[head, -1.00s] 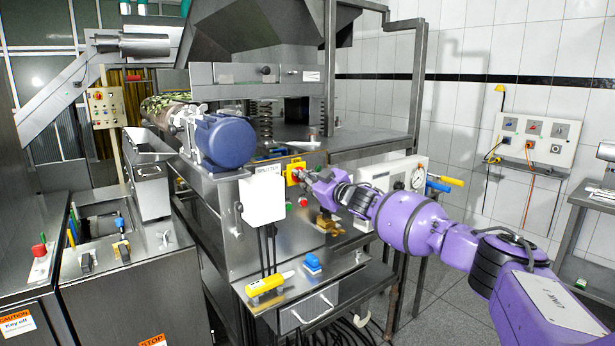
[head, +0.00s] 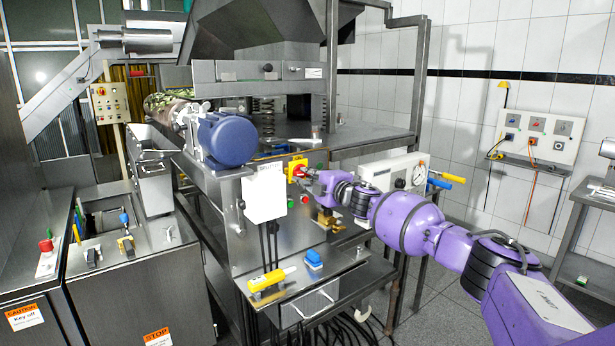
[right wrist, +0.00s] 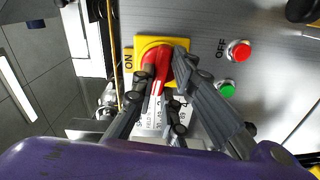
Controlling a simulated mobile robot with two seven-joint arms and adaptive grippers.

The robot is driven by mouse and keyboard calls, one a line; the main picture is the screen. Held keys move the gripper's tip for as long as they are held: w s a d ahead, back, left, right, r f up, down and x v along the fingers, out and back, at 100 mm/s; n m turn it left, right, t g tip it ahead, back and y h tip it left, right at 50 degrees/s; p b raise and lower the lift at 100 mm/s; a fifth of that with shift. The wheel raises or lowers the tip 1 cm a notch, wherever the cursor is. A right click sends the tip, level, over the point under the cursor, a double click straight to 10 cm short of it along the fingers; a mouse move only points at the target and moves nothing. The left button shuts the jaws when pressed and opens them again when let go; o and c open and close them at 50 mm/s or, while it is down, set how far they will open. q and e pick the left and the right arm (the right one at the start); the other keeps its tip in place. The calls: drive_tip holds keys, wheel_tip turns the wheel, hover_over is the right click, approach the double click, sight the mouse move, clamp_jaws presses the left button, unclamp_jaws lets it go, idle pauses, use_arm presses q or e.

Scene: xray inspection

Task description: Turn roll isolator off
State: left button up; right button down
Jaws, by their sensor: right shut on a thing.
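The isolator is a red rotary knob on a yellow plate (head: 293,164), on the steel front panel of the machine in the middle of the head view. In the right wrist view the red knob (right wrist: 157,62) sits on its yellow plate (right wrist: 184,44), with ON lettered at the left and OFF at the right. The knob's handle is tilted slightly from the picture's vertical. My right gripper (right wrist: 163,72) is shut on the red knob, a finger on each side; it also shows in the head view (head: 305,174). The white label below the knob is partly hidden by the fingers.
A red button (right wrist: 238,51) and a green button (right wrist: 227,88) are beside the isolator. A white box (head: 264,195) hangs to its left. A yellow handle (head: 271,279) and a blue switch (head: 314,258) sit on the ledge below. A gauge box (head: 395,172) stands at the right.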

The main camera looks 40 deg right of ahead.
drive_tip(key=shift+n, duration=0.8)
drive_tip(key=shift+d, duration=0.1)
drive_tip(key=c, duration=1.8)
unclamp_jaws()
drive_tip(key=shift+o, duration=0.2)
drive_tip(key=shift+s, duration=0.15)
drive_tip(key=s, duration=1.1)
drive_tip(key=shift+s, duration=0.4)
